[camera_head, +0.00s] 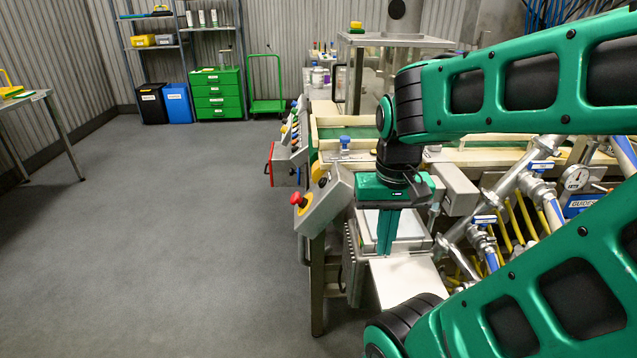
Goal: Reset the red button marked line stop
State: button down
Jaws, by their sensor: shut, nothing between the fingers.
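A red mushroom button (297,199) sits on the sloped face of a small grey control box (328,196) at the near end of the machine. A yellow part shows around its base. Its marking is too small to read. My gripper (388,250) points down to the right of this box, above a white plate. Its green fingers are together and hold nothing. It is apart from the red button.
A panel of coloured controls (292,130) and a red-edged box (277,164) lie farther along the machine. Pipes and valves (515,200) crowd the right. A white plate (408,278) is below my gripper. The grey floor (170,230) at left is clear.

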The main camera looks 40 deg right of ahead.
jog(key=w+d+m+h, duration=0.3)
jog(key=w+d+m, duration=0.15)
jog(key=w, duration=0.55)
jog(key=m+t+h, duration=0.3)
jog(key=m+h, duration=0.3)
jog(key=m, duration=0.6)
send_near(321, 182)
jog(key=w+d, duration=0.1)
jog(key=d, duration=0.1)
jog(key=w+a+r+m+t+h, duration=0.1)
jog(key=w+a+m, duration=0.2)
jog(key=w, duration=0.4)
jog(key=shift+a+r+h, duration=0.2)
jog(key=shift+a+h, duration=0.1)
jog(key=shift+a, duration=0.25)
jog(key=shift+s+d+f, duration=0.65)
jog(key=shift+d+f, duration=0.25)
jog(key=shift+d, duration=0.1)
jog(key=shift+s+d+f, duration=0.7)
jog(key=shift+d+f, duration=0.2)
jog(key=shift+d, duration=0.05)
jog(key=shift+s+d+f, duration=0.65)
jog(key=shift+d+f, duration=0.2)
jog(key=shift+d, duration=0.15)
jog(key=shift+s+d+f, duration=0.2)
jog(key=shift+d, duration=0.05)
